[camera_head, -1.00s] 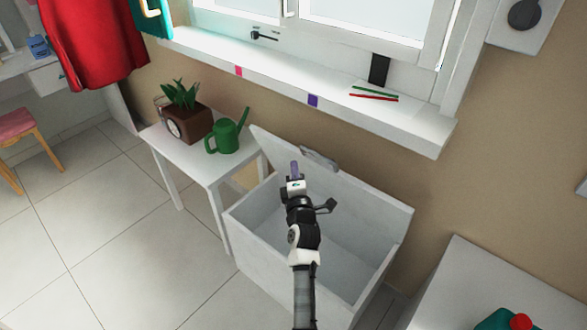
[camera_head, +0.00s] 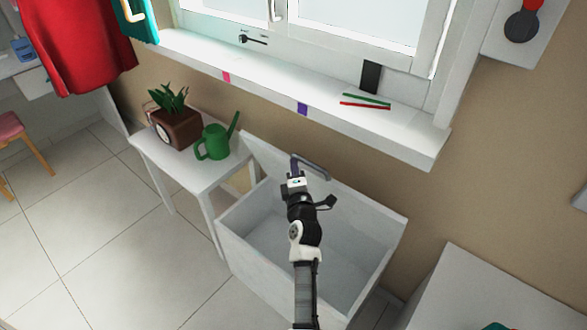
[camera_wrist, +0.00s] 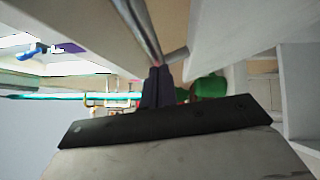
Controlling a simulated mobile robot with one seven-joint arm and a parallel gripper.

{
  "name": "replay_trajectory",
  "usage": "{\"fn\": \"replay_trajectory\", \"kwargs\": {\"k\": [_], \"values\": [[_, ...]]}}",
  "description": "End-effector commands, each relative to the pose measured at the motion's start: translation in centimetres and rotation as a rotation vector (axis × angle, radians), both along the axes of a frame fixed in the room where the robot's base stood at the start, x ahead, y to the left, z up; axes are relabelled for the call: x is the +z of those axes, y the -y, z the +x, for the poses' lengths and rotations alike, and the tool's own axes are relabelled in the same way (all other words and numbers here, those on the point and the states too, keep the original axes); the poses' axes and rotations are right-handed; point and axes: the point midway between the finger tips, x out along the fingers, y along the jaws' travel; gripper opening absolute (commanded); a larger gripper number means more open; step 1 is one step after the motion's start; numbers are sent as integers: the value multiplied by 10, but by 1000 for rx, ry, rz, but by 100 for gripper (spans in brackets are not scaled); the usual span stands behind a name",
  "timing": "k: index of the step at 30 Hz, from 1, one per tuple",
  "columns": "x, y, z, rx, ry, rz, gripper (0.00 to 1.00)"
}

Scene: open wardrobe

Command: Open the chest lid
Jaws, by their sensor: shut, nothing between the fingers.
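The white chest (camera_head: 255,264) stands on the floor with its lid (camera_head: 360,208) raised, leaning back toward the wall below the window sill. The inside of the chest is open to view and looks empty. A grey bar handle (camera_head: 314,166) is on the lid near its upper edge; it also shows close up in the wrist view (camera_wrist: 140,32). My gripper (camera_head: 294,162) is in front of the lid at the left end of the handle. In the wrist view its dark fingers (camera_wrist: 157,86) are together with nothing between them, just by the bar. I cannot tell whether they touch it.
A white side table (camera_head: 190,172) with a potted plant (camera_head: 176,127) and green watering can (camera_head: 214,142) stands left of the chest. The window sill (camera_head: 340,117) juts out above the lid. A white cabinet (camera_head: 470,290) is at the right.

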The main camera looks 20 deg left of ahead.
Motion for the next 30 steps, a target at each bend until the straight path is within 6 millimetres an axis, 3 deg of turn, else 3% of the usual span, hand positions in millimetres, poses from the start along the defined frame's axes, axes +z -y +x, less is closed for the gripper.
{"fn": "replay_trajectory", "kwargs": {"k": [3,12,30], "values": [[18,10,24,-6,-53,22,0],[27,27,69,-7,-187,70,0],[28,26,72,-6,-202,75,0]]}}
